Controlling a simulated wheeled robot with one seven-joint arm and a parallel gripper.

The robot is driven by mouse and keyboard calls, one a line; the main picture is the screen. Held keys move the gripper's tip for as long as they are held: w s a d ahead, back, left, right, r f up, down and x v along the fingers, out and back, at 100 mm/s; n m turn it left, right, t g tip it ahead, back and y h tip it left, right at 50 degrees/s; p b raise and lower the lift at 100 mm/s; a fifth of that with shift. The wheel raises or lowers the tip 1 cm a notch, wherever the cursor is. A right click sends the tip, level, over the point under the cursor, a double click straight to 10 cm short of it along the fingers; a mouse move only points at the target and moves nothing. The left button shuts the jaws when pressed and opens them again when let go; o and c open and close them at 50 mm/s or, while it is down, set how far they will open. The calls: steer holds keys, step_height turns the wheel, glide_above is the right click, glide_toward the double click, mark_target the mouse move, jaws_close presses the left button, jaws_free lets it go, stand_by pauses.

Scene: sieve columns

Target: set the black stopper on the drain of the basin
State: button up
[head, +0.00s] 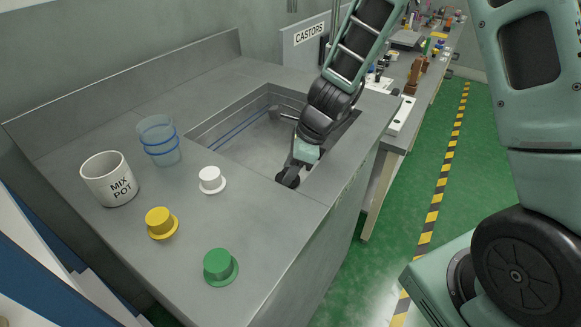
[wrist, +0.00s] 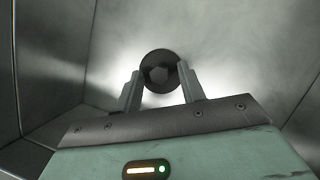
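The black stopper (wrist: 159,66) shows in the wrist view as a dark round piece between my fingertips. My gripper (wrist: 160,78) appears shut on it, with one finger against each side. In the head view the black stopper (head: 288,179) is at the end of my gripper (head: 294,167), at the near right part of the basin (head: 235,140). The basin is a grey metal sink set into the counter. I cannot tell whether the stopper touches the basin floor. No drain opening can be made out; my arm and the stopper may hide it.
White (head: 211,180), yellow (head: 161,222) and green (head: 220,266) stoppers stand on the counter (head: 130,250). A white mix pot (head: 109,180) and clear blue-ringed cups (head: 159,140) stand left of the basin. Basin walls surround my gripper. A cluttered bench (head: 410,85) lies beyond.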

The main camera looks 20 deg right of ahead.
steer(key=shift+r, duration=0.1)
steer(key=shift+r+p, duration=0.3)
steer(key=shift+r, duration=0.05)
steer(key=p+v, duration=0.4)
steer(key=v, duration=0.7)
steer(key=s+a+r+n, duration=0.1)
steer(key=s+a+n, duration=0.2)
steer(key=s+n, duration=0.1)
steer(key=s+a+r+n+g, duration=0.1)
steer(key=s+a+r+n, duration=0.1)
steer(key=s+a+n, duration=0.2)
steer(key=s+a+r+n+g, duration=0.1)
steer(key=s+a+r+n, duration=0.1)
steer(key=s+n, duration=0.3)
steer(key=shift+s+a+r+n+h, duration=0.1)
steer(key=shift+a+n+h, duration=0.2)
steer(key=shift+n, duration=0.7)
steer(key=shift+s+a+r+n+h, duration=0.1)
steer(key=shift+a+n, duration=0.25)
steer(key=shift+n, duration=0.65)
steer(key=s+r+n+h, duration=0.1)
steer(key=s+n+h, duration=0.1)
steer(key=s+n, duration=0.7)
steer(key=n, duration=0.5)
steer(key=shift+s+a+r+h, duration=0.15)
steer(key=shift+s+r+h, duration=0.05)
steer(key=shift+r+h, duration=0.15)
